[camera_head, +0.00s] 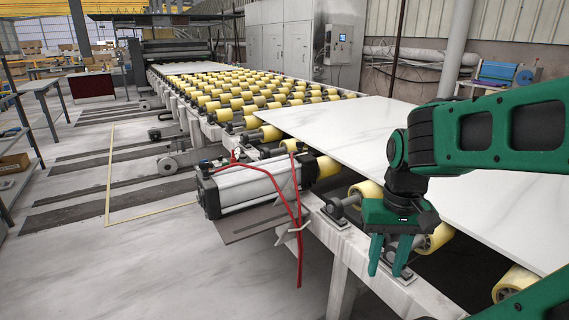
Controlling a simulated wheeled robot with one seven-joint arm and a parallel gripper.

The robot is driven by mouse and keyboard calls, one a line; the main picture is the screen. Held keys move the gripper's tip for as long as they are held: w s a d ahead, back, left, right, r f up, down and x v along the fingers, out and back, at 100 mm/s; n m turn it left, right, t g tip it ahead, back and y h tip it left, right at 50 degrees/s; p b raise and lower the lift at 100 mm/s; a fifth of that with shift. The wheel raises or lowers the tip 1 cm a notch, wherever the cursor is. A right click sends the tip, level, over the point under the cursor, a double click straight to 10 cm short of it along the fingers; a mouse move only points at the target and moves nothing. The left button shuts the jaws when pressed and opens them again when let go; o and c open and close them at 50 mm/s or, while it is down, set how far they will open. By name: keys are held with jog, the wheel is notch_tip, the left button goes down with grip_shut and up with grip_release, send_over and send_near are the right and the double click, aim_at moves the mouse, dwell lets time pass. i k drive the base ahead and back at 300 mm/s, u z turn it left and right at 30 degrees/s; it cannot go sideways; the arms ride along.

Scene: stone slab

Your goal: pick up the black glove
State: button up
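I cannot clearly make out a black glove in the head view. A small dark shape (206,167) sits at the left end of the grey motor housing, too small to identify. My gripper (387,268) hangs at the lower right with its fingers pointing down and apart. Nothing shows between the fingers. It is over the near edge of the roller conveyor, just in front of the white stone slab. My green arm hides part of the slab and rollers.
The white slab (350,135) lies on the yellow rollers (240,100) of the conveyor. A grey motor housing (240,187) with a hanging red cable (299,240) juts from its side. Control cabinets (290,50) stand behind. The floor (130,260) at left is largely open.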

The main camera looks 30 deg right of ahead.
aim_at(309, 167)
jog(key=i, duration=1.55)
jog(key=z, duration=0.05)
